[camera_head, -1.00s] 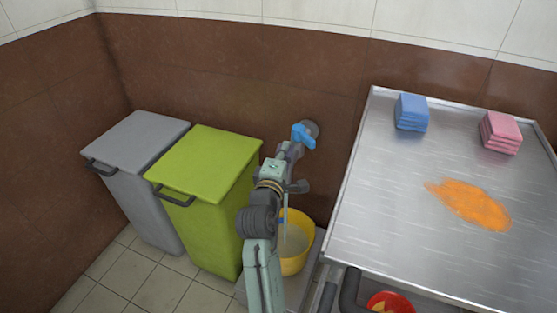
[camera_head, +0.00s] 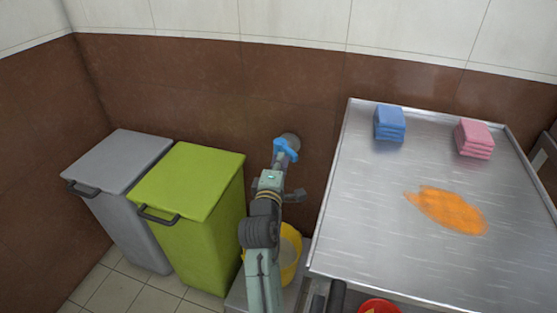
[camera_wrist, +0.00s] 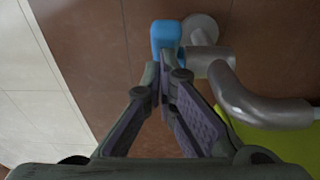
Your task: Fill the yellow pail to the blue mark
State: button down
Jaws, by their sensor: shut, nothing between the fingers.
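The grey curved spout (camera_wrist: 250,100) is right of my fingers in the wrist view. My gripper (camera_wrist: 165,75) is shut and empty, its fingertips right at the handle's lower end; whether they touch cannot be told.
A green bin (camera_head: 190,220) and a grey bin (camera_head: 125,200) stand left of the pail. A steel table (camera_head: 370,220) on the right holds blue cloths (camera_head: 389,123), pink cloths (camera_head: 474,138) and an orange spill (camera_head: 447,209). A red container (camera_head: 380,306) shows at the lower edge.

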aim_at(297, 158)
jog(key=shift+d+p, duration=0.25)
jog(key=shift+p, duration=0.05)
jog(key=shift+w+d+r+p, duration=0.15)
jog(key=shift+d+p, duration=0.8)
jog(key=shift+d, duration=0.05)
jog(key=shift+w+d+p, duration=0.25)
jog(key=shift+d+p, duration=0.2)
jog(key=shift+d, duration=0.05)
jog(key=shift+w+d+p, duration=0.25)
jog(key=shift+d+p, duration=0.15)
jog(key=shift+d, duration=0.1)
